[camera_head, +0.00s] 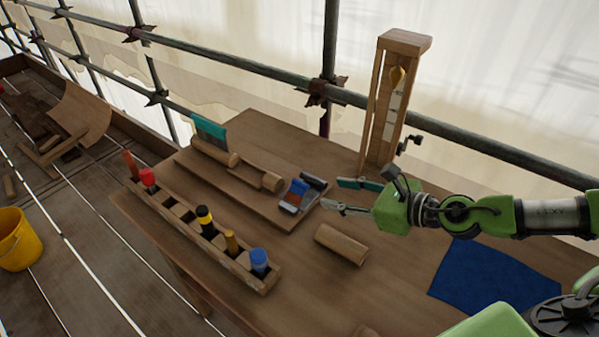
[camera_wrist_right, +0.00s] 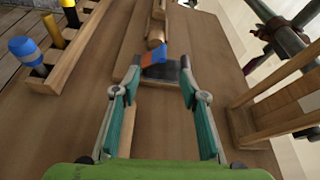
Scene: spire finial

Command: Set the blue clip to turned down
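The blue clip (camera_head: 298,187) sits at the right end of a wooden board on the table, beside an orange-red strip and a grey piece. In the right wrist view the blue clip (camera_wrist_right: 162,54) lies just beyond the fingertips, with the orange part at its left and a dark slab in front. I cannot tell which way it is turned. My right gripper (camera_head: 334,195) is open and empty, close to the clip's right side. My left gripper is not in view.
A rack (camera_head: 180,226) with coloured-top tools stands at the table's left edge. A wooden cylinder (camera_head: 341,244) lies in front of my gripper. A tall wooden frame (camera_head: 391,120) stands behind it. A blue cloth (camera_head: 488,275) lies at right. Rolls and a teal-bladed tool (camera_head: 211,133) are behind left.

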